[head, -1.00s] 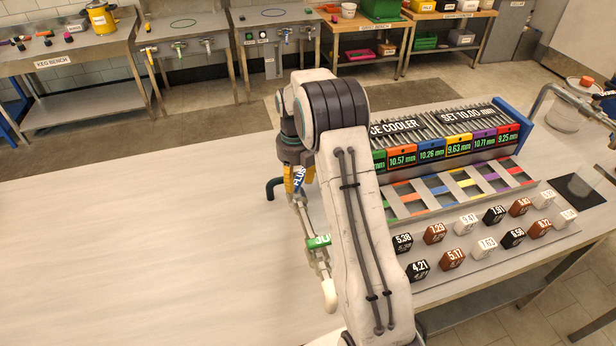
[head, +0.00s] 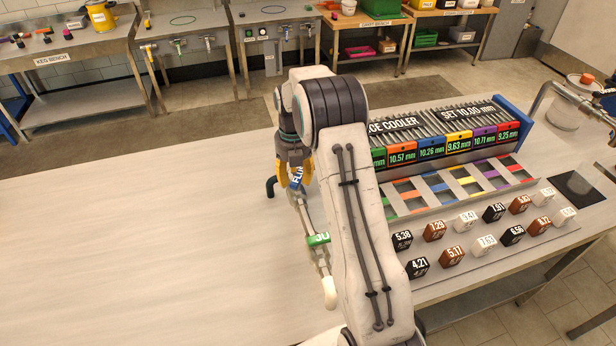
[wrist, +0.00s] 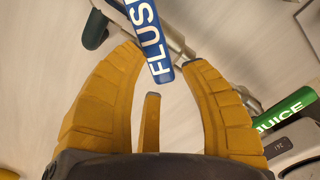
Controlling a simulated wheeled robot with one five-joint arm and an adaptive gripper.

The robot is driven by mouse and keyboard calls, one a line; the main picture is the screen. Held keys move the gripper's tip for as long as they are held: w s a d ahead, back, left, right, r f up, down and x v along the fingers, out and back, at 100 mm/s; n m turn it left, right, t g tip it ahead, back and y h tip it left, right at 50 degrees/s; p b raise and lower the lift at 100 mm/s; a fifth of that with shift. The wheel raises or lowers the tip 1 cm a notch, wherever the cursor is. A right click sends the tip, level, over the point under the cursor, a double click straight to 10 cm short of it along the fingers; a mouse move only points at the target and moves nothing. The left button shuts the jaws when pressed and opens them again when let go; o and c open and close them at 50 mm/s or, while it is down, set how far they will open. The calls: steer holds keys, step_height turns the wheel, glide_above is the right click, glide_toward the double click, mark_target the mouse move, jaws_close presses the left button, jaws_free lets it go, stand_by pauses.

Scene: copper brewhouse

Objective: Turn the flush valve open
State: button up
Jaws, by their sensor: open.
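The flush valve shows as a blue tag or lever lettered "FLUS" in the wrist view (wrist: 152,42), its last letter hidden or cut off. It sits on a pale pipe on the bench and also shows small in the head view (head: 297,177). My gripper (head: 295,181) has yellow fingers and is over the valve.
A green "JUICE" tag (wrist: 287,112) is on the same pipework, right of my gripper; it also shows in the head view (head: 318,239). A dark pipe end (head: 270,187) is left. The cooler rack (head: 450,140) and numbered blocks are right. The bench left is clear.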

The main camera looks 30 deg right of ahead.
steer(key=shift+f, duration=0.15)
steer(key=shift+f+b, duration=0.45)
steer(key=shift+s, duration=0.1)
steer(key=shift+d, duration=0.35)
steer(key=shift+o, duration=0.3)
steer(key=shift+w+r, duration=0.1)
steer(key=shift+w, duration=0.15)
jaws_close()
